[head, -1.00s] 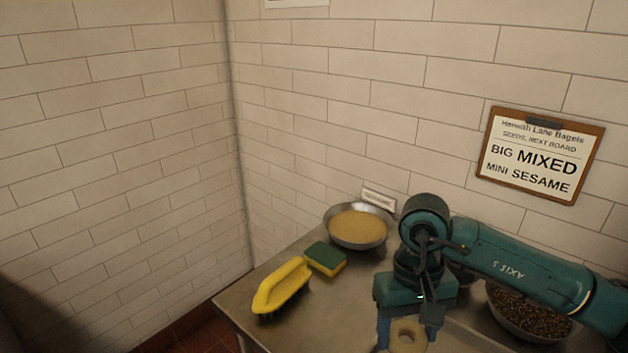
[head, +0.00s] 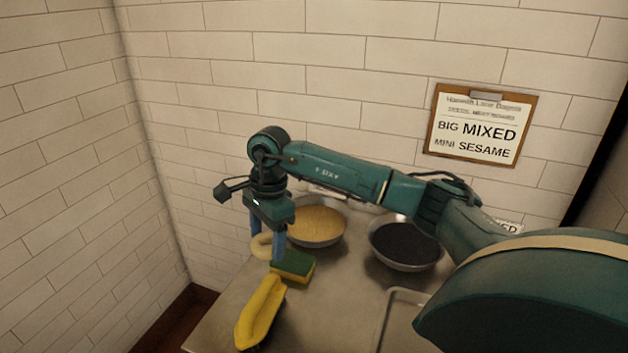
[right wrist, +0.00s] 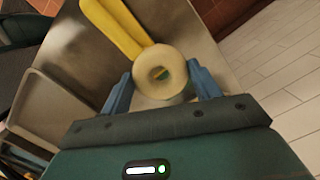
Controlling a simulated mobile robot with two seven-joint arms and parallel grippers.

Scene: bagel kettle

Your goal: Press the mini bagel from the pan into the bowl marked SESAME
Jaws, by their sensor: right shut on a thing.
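My right gripper (head: 267,240) is shut on the pale ring-shaped mini bagel (head: 260,248), held in the air at the left of the bowl of pale seeds (head: 334,238). In the right wrist view the bagel (right wrist: 143,88) sits between the two blue fingers, its hole facing the camera. The bowl of pale seeds stands near the back wall; its card is mostly hidden behind my arm, and I cannot read it. A wall board (head: 478,125) reads "BIG MIXED, MINI SESAME". A shallow metal pan (head: 388,325) is partly cut off at the bottom. My left gripper is not in view.
A green and yellow sponge (head: 293,266) lies just below the bagel in the picture. A bowl of dark seeds (head: 405,246) stands to the right of the pale one.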

